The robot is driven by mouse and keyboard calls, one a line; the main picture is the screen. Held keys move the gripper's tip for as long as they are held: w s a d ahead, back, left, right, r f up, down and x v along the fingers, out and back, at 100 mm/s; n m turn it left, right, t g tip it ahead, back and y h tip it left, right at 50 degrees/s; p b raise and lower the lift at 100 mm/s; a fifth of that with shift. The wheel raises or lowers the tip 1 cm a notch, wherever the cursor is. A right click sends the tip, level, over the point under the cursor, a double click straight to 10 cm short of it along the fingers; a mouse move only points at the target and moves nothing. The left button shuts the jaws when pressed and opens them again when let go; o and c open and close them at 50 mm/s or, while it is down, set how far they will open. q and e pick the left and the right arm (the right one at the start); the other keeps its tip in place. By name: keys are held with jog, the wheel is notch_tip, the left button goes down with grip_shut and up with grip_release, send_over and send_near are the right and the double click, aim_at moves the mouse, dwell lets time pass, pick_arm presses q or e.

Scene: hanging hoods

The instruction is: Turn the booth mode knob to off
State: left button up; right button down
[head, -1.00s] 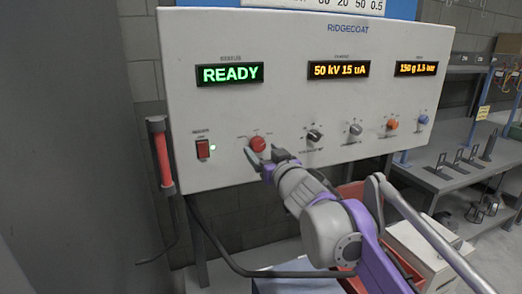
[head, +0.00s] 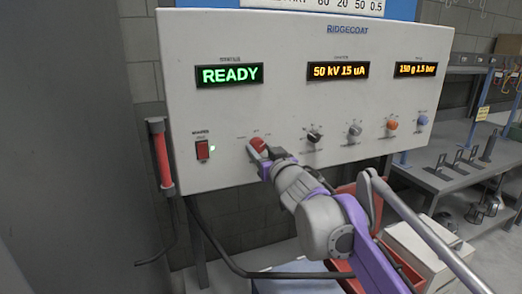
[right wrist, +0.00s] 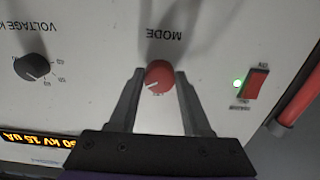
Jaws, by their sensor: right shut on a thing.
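The red mode knob (head: 258,144) sits on the front of the white booth panel, right of the rocker switch. My right gripper (head: 264,153) is at the panel, shut on this knob. In the right wrist view, which is upside down, the red knob (right wrist: 160,76) lies between the two grey fingers, one on each side, below the word MODE. Its white pointer line points left and slightly down in that picture. The small position labels around it are too blurred to read. My left gripper is not in view.
The white panel (head: 300,105) shows a green READY display (head: 229,75) and amber readouts. A red rocker switch (head: 202,150) with a green light is left of the knob. A black knob (head: 314,136) and other knobs are to the right. A red handle (head: 161,158) hangs at the panel's left edge.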

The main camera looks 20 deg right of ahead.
jog(key=shift+r+n+p, duration=0.15)
jog(key=shift+n+p, duration=1.15)
jog(key=shift+n, duration=0.1)
jog(key=n+p, duration=0.2)
jog(key=shift+n, duration=0.4)
jog(key=n+p, duration=0.2)
jog(key=n, duration=0.2)
jog(key=shift+d, duration=0.1)
jog(key=shift+n+p, duration=0.65)
jog(key=shift+n, duration=0.35)
jog(key=shift+c, duration=1.8)
grip_release()
